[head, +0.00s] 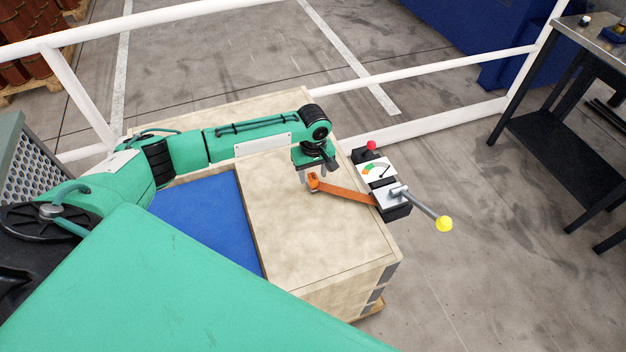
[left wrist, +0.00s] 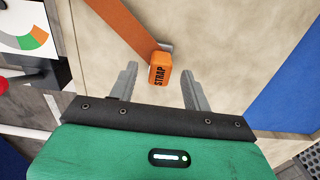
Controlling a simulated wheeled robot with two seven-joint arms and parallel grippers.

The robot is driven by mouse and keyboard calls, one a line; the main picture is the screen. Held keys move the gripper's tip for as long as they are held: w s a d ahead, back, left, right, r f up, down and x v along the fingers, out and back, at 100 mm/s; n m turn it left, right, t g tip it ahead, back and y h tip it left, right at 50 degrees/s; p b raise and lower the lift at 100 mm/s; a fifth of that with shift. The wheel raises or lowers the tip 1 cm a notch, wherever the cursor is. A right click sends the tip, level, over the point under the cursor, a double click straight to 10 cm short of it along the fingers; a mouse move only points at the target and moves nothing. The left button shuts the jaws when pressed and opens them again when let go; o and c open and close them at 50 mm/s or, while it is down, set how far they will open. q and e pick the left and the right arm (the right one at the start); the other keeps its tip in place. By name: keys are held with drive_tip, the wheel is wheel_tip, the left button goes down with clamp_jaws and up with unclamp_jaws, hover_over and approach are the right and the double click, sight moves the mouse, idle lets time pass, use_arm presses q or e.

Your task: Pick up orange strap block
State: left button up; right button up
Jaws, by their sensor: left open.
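The orange strap block (head: 313,182) lies on the pale wooden crate top, at the end of an orange strap (head: 350,192). In the left wrist view the block (left wrist: 160,70) carries the word STRAP and sits between and just beyond the tips of my open, empty left gripper (left wrist: 160,78). In the head view my left gripper (head: 312,174) points down at the crate top beside the block and partly hides that spot. I cannot tell the exact height gap. My right gripper is not in view.
The strap runs to a tensioner device (head: 391,200) with a yellow-knobbed lever (head: 443,224) at the crate's right edge. A gauge (head: 376,170) and red knob (head: 371,145) stand beside it. A blue recessed area (head: 205,215) lies left; white rails (head: 420,127) run behind.

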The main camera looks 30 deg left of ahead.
use_arm(q)
wheel_tip(320, 180, down, 2)
drive_tip(key=shift+r, duration=0.1)
clamp_jaws()
